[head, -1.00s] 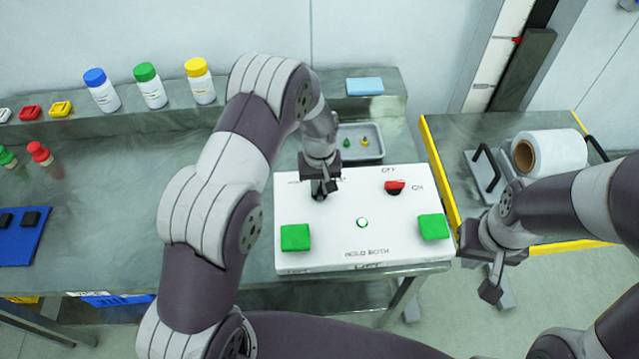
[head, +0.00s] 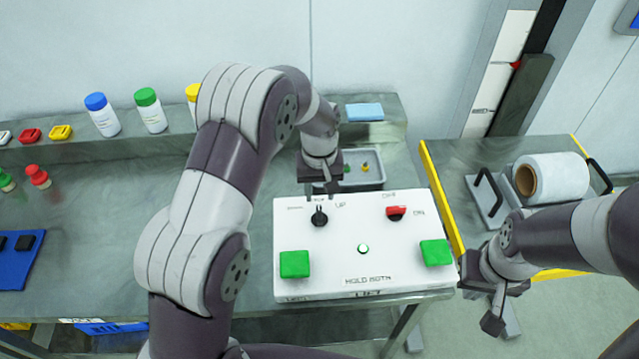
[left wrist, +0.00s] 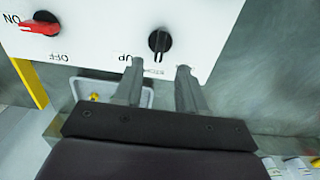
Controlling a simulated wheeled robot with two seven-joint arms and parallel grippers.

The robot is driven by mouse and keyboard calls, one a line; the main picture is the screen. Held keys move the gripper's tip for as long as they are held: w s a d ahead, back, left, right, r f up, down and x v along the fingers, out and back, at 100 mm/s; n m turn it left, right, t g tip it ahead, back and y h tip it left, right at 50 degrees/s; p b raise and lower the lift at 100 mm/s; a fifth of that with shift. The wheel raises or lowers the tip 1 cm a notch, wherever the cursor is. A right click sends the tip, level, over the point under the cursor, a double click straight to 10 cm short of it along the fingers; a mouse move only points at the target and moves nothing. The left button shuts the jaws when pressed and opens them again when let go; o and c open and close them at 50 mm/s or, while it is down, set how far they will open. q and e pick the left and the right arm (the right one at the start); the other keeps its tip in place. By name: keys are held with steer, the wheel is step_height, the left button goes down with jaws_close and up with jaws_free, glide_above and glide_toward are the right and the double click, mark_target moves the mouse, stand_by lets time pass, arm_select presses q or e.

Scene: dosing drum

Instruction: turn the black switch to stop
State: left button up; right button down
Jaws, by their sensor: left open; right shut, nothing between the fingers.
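The black switch (head: 320,217) is a round knob at the upper left of the white control panel (head: 340,250). Its grip bar lies roughly upright in the picture, towards the partly hidden label at the far side, between a label at left and UP at right. It also shows in the left wrist view (left wrist: 159,42). My left gripper (head: 322,192) is open and empty, just behind and apart from the switch; in the left wrist view its fingers (left wrist: 159,70) stand short of the knob. My right gripper (head: 492,318) is shut and empty, right of the panel.
The panel also has a red switch (head: 396,213) marked OFF and ON, two green buttons (head: 294,264) and a small round light (head: 363,249). A grey tray (head: 376,180) sits behind it. A yellow-edged side table (head: 450,165) with a roll stands at right.

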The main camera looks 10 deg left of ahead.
arm_select(q)
step_height(320, 180, up, 5)
stand_by(0.5)
